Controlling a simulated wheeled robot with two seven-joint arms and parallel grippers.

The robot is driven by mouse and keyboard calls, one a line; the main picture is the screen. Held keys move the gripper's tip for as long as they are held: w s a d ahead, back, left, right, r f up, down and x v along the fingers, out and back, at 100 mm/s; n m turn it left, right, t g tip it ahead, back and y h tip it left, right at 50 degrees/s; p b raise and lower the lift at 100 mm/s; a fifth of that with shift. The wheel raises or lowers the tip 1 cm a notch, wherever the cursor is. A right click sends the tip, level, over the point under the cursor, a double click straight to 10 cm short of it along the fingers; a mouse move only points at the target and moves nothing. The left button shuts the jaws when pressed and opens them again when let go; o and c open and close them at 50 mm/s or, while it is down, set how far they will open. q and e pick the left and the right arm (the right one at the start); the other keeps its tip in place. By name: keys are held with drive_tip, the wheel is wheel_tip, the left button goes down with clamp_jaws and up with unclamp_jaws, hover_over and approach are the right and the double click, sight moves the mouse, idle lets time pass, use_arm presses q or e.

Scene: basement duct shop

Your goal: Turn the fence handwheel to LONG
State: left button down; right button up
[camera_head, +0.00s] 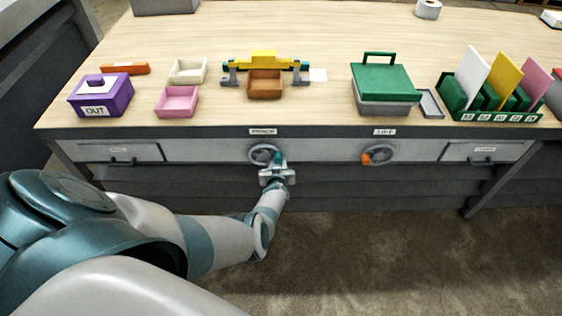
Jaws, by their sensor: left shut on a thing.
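The fence handwheel (262,153) is a grey wheel on the front panel of the bench, under a small white label (263,131) that seems to read FENCE. It has a teal knob at its lower right. My left gripper (277,167) reaches up from below and is shut on this knob, hiding part of it. I cannot make out a LONG mark or a pointer on the wheel. My right gripper is not in view.
A second handwheel (379,154) with an orange knob sits to the right on the same panel. Drawers (118,152) flank the wheels. The bench top (225,120) holds a purple OUT box (112,100), small trays, a green-lidded box (383,80) and a card rack (488,116).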

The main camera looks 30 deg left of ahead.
use_arm(q)
drive_tip(key=shift+d+f+m+g+y+b, duration=0.2)
drive_tip(key=shift+f+m+y+b, duration=0.1)
drive_tip(key=shift+f+m, duration=0.2)
drive_tip(key=shift+d+f+m+g+y+b, duration=0.15)
drive_tip(key=shift+f+m+y+b, duration=0.15)
drive_tip(key=shift+m, duration=0.2)
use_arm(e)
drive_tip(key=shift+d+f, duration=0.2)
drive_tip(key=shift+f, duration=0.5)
use_arm(q)
drive_tip(key=c, duration=1.4)
unclamp_jaws()
drive_tip(key=shift+w, duration=0.15)
drive_tip(key=shift+a, duration=0.1)
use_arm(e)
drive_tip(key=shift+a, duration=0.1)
